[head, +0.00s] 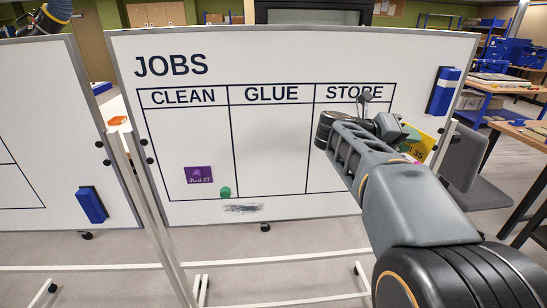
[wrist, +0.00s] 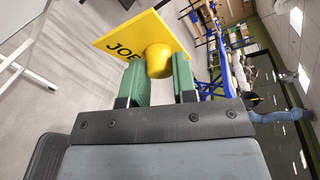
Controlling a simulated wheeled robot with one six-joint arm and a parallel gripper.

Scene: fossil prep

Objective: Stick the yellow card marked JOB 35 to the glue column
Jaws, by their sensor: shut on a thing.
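In the wrist view the card (wrist: 125,38) reads "JOB", the rest being hidden. A yellow round knob (wrist: 159,62) stands on its face. My gripper (wrist: 162,80) is shut on this knob between its green fingers. The card is held off the board, right of the STORE column. The GLUE column (head: 270,145) on the white JOBS board is the middle one; its visible inside is bare.
A purple JOB 27 card (head: 198,175) is in the CLEAN column. A green round magnet (head: 225,192) sits near the line between CLEAN and GLUE, low down. A dark smudge (head: 242,208) is below the grid. A blue eraser (head: 445,91) is at the board's right edge. A grey chair (head: 475,185) stands at right.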

